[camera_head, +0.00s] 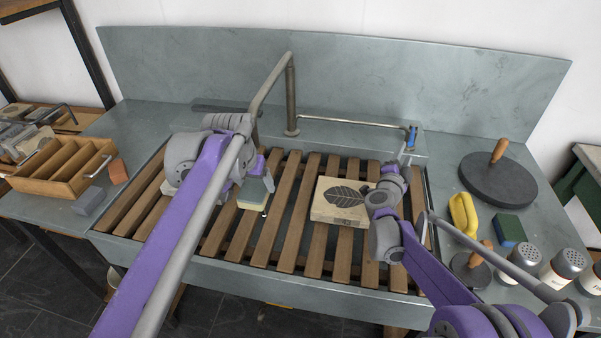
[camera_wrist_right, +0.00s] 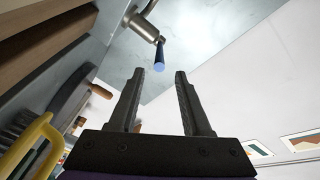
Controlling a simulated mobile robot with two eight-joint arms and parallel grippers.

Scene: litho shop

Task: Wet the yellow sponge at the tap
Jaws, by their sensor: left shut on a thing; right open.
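My left gripper (camera_head: 260,179) is shut on the pale yellow sponge (camera_head: 253,196), above the wooden slats of the sink (camera_head: 293,215). The gripper hides part of the sponge. The tap (camera_head: 291,100) stands at the back of the sink. Its bent spout (camera_head: 270,80) comes down behind my left wrist, above the sponge; no water shows. A pipe runs right to a blue-tipped lever (camera_head: 412,136). My right gripper (camera_head: 405,158) is open and empty, just in front of the lever. In the right wrist view, the blue tip (camera_wrist_right: 160,56) is beyond the open fingers (camera_wrist_right: 158,78), apart from them.
A stone with a leaf picture (camera_head: 338,213) lies on the slats beside my right arm. A yellow-handled brush (camera_head: 462,213), a green-and-blue block (camera_head: 508,229), a dark round disc (camera_head: 498,180) and shakers (camera_head: 523,258) stand right. A wooden rack (camera_head: 62,165) stands left.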

